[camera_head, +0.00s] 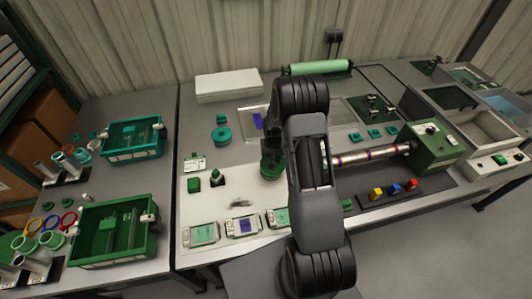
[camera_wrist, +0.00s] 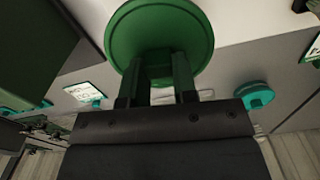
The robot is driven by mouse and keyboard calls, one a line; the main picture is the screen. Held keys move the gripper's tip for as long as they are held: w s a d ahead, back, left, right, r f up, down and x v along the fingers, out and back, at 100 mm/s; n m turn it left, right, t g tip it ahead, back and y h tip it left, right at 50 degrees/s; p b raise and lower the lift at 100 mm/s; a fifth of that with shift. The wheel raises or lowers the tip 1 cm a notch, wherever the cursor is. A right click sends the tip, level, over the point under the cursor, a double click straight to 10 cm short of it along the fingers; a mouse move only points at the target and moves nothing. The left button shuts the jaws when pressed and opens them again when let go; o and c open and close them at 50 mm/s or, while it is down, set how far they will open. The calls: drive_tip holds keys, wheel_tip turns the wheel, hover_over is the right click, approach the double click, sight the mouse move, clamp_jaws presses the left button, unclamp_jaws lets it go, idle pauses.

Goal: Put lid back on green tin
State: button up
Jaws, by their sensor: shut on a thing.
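My gripper (camera_wrist: 157,88) is shut on a green round lid (camera_wrist: 160,22), with its fingers on the block-like grip at the lid's middle. The wide disc faces away from the wrist and hides what lies beyond it. In the head view the green lid (camera_head: 270,166) shows beside my arm, over the light work surface. A teal round tin (camera_head: 221,136) stands on the surface to the left and also shows in the wrist view (camera_wrist: 256,96).
A small label card (camera_head: 195,163) stands left of my gripper. Several cased panels line the front edge. A metal roller (camera_head: 370,154) and green machine (camera_head: 432,143) are right of my arm.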

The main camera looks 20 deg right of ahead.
drive_tip(key=shift+w+d+f+n, duration=0.2)
drive_tip(key=shift+w+d+f, duration=0.05)
drive_tip(key=shift+w, duration=0.4)
drive_tip(key=shift+w+d+f+n, duration=0.2)
drive_tip(key=shift+w+d, duration=0.05)
drive_tip(key=shift+w, duration=0.35)
drive_tip(key=shift+w+d+r+n+b, duration=0.15)
drive_tip(key=shift+w+n+b, duration=0.15)
drive_tip(key=shift+w, duration=0.3)
drive_tip(key=shift+f+b, duration=1.2)
drive_tip(key=shift+f, duration=1.2)
drive_tip(key=shift+f+b, duration=0.7)
drive_tip(key=shift+f, duration=0.05)
drive_tip(key=shift+b, duration=0.5)
drive_tip(key=shift+f+b, duration=0.2)
drive_tip(key=shift+b, duration=0.35)
